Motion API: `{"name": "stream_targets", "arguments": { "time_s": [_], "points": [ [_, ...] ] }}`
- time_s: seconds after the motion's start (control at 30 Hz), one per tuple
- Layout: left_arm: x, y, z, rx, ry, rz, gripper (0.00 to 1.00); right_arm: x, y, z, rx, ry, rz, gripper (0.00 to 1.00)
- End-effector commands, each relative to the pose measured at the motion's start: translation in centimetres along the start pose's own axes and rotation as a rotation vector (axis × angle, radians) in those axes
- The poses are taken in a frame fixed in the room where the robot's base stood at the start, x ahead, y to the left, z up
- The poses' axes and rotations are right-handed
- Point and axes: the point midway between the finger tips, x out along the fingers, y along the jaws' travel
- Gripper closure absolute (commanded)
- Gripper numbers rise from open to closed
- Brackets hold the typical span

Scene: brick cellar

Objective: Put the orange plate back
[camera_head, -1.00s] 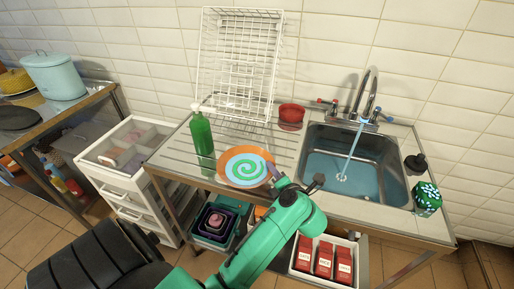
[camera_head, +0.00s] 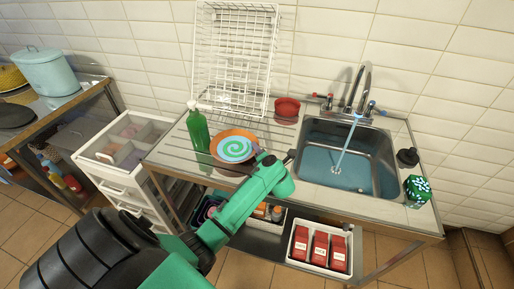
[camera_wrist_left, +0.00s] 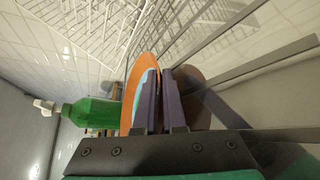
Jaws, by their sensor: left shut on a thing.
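The orange plate (camera_head: 233,134) has a pale blue middle with a green spiral. It is tilted above the left part of the steel counter, face toward the head camera. My left gripper (camera_head: 261,157) is shut on the plate's edge at its lower right. In the left wrist view the plate (camera_wrist_left: 136,88) stands edge-on between the dark fingers (camera_wrist_left: 161,105). A white wire rack (camera_head: 232,60) stands against the wall behind the plate. My right gripper is not in view.
A green bottle (camera_head: 198,128) stands close left of the plate. A red bowl (camera_head: 287,109) is behind it to the right. The sink (camera_head: 349,185) with running tap is at right. A dark round lid-like thing (camera_head: 407,157) and a green patterned box (camera_head: 417,190) stand on its far right.

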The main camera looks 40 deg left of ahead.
Motion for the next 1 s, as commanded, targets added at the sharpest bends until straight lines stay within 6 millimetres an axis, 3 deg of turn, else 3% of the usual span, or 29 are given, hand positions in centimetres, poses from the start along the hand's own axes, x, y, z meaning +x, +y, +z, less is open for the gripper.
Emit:
{"name": "stream_targets", "arguments": {
  "time_s": [0.27,0.3,0.67,0.77,1.0],
  "points": [
    [0.1,-0.3,-0.1,0.0,0.0,0.002,1.0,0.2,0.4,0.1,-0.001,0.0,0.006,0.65],
    [0.1,-0.2,-0.1,0.0,0.001,0.001,0.8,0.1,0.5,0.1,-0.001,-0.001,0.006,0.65],
    [0.0,0.1,0.1,0.0,-0.001,0.001,0.8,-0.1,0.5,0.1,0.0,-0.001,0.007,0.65],
    [-1.0,-0.2,0.0,-0.001,-0.001,-0.001,0.8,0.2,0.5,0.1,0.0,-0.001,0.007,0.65],
    [-5.7,-0.3,-0.1,-0.002,0.0,-0.003,0.8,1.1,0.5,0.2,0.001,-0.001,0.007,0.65]
  ]
}}
